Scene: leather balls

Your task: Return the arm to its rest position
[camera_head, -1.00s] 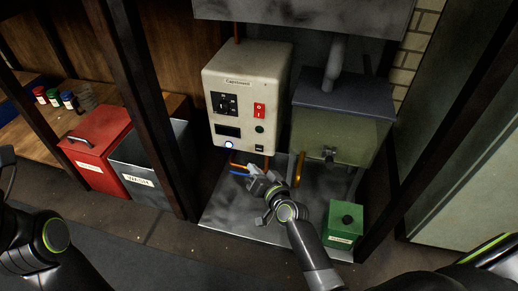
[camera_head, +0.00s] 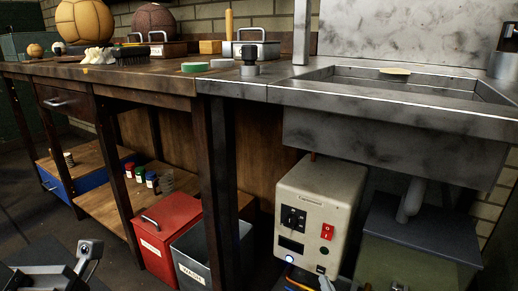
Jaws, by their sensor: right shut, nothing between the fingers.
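My right gripper (camera_head: 325,284) shows only as a small grey tip at the bottom edge, in front of the lower part of the cream control box (camera_head: 345,190). It is shut and holds nothing that I can see; most of it and its arm are below the picture. Part of my left arm, in dark metal with a pale round joint, shows at the lower left. Its fingers cannot be made out clearly.
A wooden bench (camera_head: 150,82) and a metal sink counter (camera_head: 290,92) cross above. A red bin (camera_head: 172,222), a grey bin (camera_head: 195,258) and a green tank (camera_head: 420,240) stand below. Dark posts divide the space. Balls and tools lie on the bench.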

